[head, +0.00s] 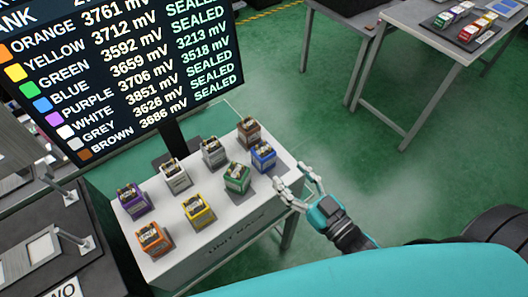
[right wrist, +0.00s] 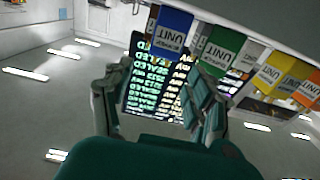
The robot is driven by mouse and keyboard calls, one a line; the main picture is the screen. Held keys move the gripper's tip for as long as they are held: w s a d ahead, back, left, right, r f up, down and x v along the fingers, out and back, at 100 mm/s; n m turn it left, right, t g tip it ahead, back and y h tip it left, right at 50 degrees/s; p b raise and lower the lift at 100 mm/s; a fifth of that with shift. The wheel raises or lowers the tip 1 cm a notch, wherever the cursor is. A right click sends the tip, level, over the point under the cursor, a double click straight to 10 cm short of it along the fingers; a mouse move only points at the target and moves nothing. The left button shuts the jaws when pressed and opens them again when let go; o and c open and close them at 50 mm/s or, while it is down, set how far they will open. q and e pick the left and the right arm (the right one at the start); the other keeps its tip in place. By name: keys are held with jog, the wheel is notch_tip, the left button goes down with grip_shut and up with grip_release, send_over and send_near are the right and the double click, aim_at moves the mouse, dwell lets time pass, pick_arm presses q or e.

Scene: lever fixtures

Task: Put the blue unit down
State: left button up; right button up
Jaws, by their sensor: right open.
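The blue unit (head: 263,156) stands on the white bench (head: 225,222) near its right edge, between the brown unit (head: 249,132) and the green unit (head: 237,178). My right gripper (head: 291,177) is open and empty just to the right of the blue unit, with its fingers spread. In the head view they look apart from the unit. In the right wrist view the blue unit (right wrist: 171,32) shows upside down at the top, beyond the open fingers of my right gripper (right wrist: 157,85). My left gripper is in neither view.
On the bench also stand grey (head: 214,153), white (head: 176,176), purple (head: 134,200), yellow (head: 197,211) and orange (head: 153,239) units. A large screen (head: 120,70) rises behind them. Lever fixtures (head: 75,240) lie left. Green floor (head: 400,190) is clear at right.

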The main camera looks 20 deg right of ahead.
aim_at(269, 159)
jog(key=p+x, duration=0.1)
jog(key=x, duration=0.4)
jog(key=shift+a+r, duration=0.1)
jog(key=shift+a, duration=0.05)
jog(key=w, duration=0.1)
jog(key=w+a+p, duration=0.1)
jog(key=w, duration=0.1)
jog(key=w+a+f, duration=0.1)
jog(key=shift+w+p, duration=0.2)
jog(key=shift+p, duration=0.2)
jog(key=shift+w+a+f, duration=0.1)
jog(key=shift+w+f, duration=0.1)
jog(key=shift+w, duration=0.2)
jog(key=shift+s, duration=0.1)
